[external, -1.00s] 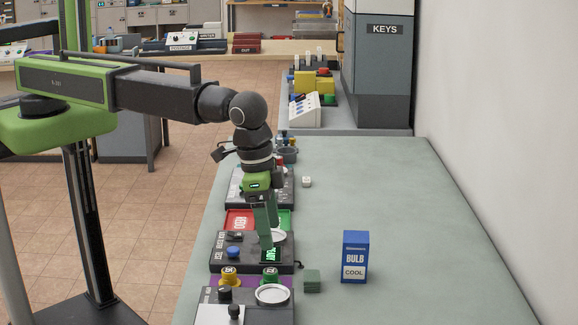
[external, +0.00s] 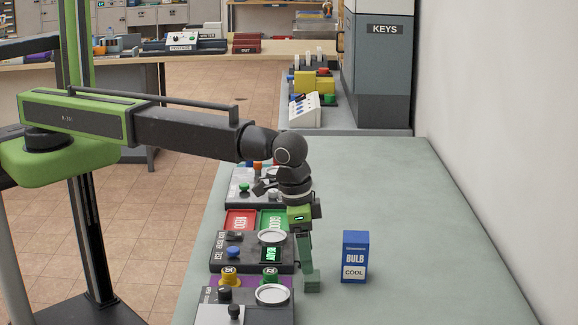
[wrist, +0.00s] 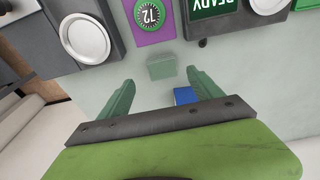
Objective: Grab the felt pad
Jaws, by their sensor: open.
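The felt pad is a small grey-green block (external: 313,285) on the bench, just right of the front consoles and left of the blue bulb box. My gripper (external: 306,266) points down close above it, and its green fingers overlap the pad in the external view. In the wrist view the pad (wrist: 161,69) lies just beyond the open green fingers (wrist: 160,80), roughly centred between their tips. Nothing is held. The exact height gap between fingertips and pad is hard to tell.
The blue bulb box (external: 355,258) stands upright right of the pad; a blue patch (wrist: 185,95) shows between the fingers in the wrist view. A console with a READY display (external: 252,254) and a purple strip with knobs (external: 269,274) lie close left. The bench to the right is clear.

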